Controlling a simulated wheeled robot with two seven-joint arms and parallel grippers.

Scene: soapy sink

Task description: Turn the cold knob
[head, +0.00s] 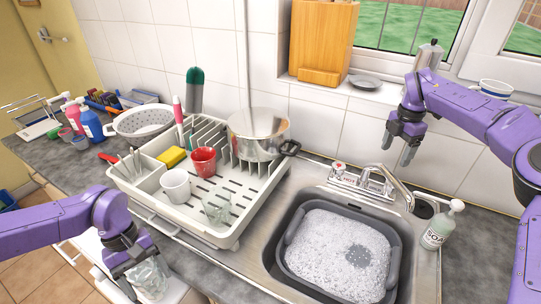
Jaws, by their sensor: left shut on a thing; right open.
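The metal tap (365,182) stands on the back rim of the sink, with its spout bending to the right. A knob with a red mark (339,166) is at its left end. Another knob (376,169) is further right, and its marking is too small to read. My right gripper (398,153) is open and empty, pointing down above the tap and apart from it. My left gripper (138,276) is at the lower left, in front of the counter, shut on a clear glass (152,278) that it partly hides.
The sink holds a grey tub (283,240) of foamy water. A soap bottle (437,228) stands right of the tap. A dish rack (232,238) with a pot (257,140), cups and a sponge is on the left. A moka pot (428,54) stands on the sill behind my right arm.

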